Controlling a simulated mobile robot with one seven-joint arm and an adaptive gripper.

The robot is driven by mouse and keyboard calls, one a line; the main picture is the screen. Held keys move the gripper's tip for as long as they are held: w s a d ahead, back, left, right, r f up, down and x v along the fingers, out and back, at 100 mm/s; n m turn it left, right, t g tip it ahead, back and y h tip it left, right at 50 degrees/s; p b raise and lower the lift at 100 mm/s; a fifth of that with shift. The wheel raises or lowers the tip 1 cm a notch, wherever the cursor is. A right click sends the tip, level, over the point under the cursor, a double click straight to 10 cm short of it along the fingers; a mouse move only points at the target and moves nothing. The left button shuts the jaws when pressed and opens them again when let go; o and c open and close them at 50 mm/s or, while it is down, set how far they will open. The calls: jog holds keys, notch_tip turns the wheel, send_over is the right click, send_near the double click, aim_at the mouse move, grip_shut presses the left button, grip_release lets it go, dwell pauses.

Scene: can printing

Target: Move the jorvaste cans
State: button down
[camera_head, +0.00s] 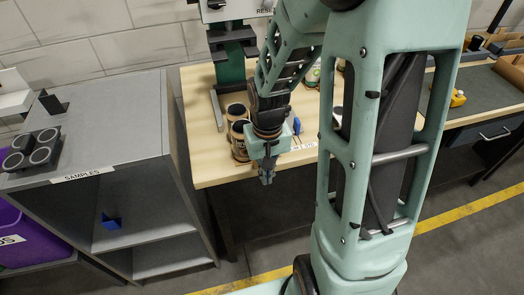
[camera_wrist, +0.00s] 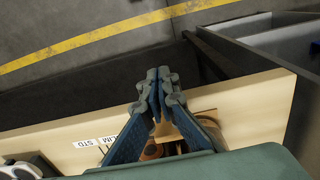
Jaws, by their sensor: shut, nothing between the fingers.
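My gripper (camera_head: 267,178) points down just past the front edge of the wooden table, with its fingers together and empty. Its closed fingertips (camera_wrist: 158,78) show over the dark floor beside the table in the wrist view. Brown can-like containers with dark open tops stand on the table left of my gripper: one at the back (camera_head: 236,110) and one nearer (camera_head: 239,142). My wrist partly covers them. Another can (camera_head: 313,75), pale with green, stands farther back, partly behind my arm. I cannot read a jorvaste name on any can.
The wooden table (camera_head: 205,165) carries a green press (camera_head: 231,68) at the back and small labels at its front edge. A grey shelf marked SAMPLES (camera_head: 115,150) stands left, with a black ringed holder (camera_head: 35,150) on top. A purple bin (camera_head: 25,240) is at far left.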

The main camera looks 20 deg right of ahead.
jog(key=shift+w+f+p, duration=0.15)
jog(key=shift+w+f, duration=0.05)
jog(key=shift+w, duration=0.5)
jog(key=shift+w+f+p, duration=0.1)
jog(key=shift+w+f, duration=0.1)
jog(key=shift+w, duration=0.45)
jog(key=shift+w+f+p, duration=0.15)
jog(key=shift+w+f, duration=0.05)
jog(key=shift+w, duration=0.5)
